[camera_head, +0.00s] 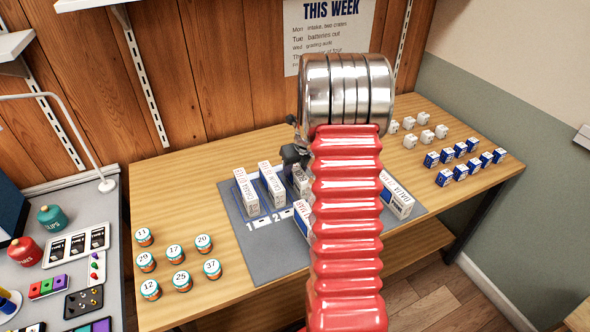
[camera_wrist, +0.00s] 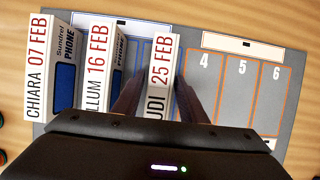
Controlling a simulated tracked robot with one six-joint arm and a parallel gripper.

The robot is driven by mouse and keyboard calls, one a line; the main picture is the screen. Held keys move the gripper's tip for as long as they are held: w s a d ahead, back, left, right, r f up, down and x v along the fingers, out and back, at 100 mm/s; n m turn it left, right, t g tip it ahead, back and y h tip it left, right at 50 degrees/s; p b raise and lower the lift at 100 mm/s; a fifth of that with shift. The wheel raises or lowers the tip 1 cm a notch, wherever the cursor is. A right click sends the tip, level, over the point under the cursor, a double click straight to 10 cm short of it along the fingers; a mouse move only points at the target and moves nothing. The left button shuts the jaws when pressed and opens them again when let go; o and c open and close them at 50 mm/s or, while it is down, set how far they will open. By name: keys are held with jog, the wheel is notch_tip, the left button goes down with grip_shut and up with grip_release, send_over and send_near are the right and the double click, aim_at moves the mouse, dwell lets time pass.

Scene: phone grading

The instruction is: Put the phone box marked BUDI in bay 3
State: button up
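The BUDI box (camera_wrist: 162,75), white and marked 25 FEB, stands upright over bay 3, right of the CALLUM box (camera_wrist: 101,55). My gripper (camera_wrist: 161,82) has one finger on each side of it; the fingers look open, with a small gap to the box. The lower part of its name is hidden by my gripper's body. In the head view a box (camera_head: 301,182) shows below my gripper (camera_head: 296,160), partly hidden. The grey mat (camera_wrist: 293,105) carries bays 4, 5 and 6, bare in the wrist view.
The CHIARA box (camera_wrist: 38,70) stands far left on the mat. Another white box (camera_head: 303,218) is partly hidden behind my arm, and one marked DALIA (camera_head: 397,195) lies to the right. Several numbered jars (camera_head: 175,254) stand left of the mat; small blue boxes (camera_head: 460,150) stand at right.

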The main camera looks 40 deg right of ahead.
jog(key=shift+o, duration=0.9)
jog(key=shift+r, duration=0.1)
jog(key=v, duration=1.2)
jog(key=shift+s, duration=0.1)
jog(key=s+a+r+n, duration=0.2)
jog(key=a+r+n, duration=0.3)
jog(key=a+n, duration=0.5)
jog(key=s+a+r+n, duration=0.3)
jog(key=a+r+n, duration=0.2)
jog(key=a+n, duration=0.45)
jog(key=s+a+r+n+t+y, duration=0.1)
jog(key=s+a+n, duration=1.4)
jog(key=a+n, duration=0.2)
jog(key=n, duration=0.2)
jog(key=shift+s+n, duration=0.15)
jog(key=shift+n, duration=0.2)
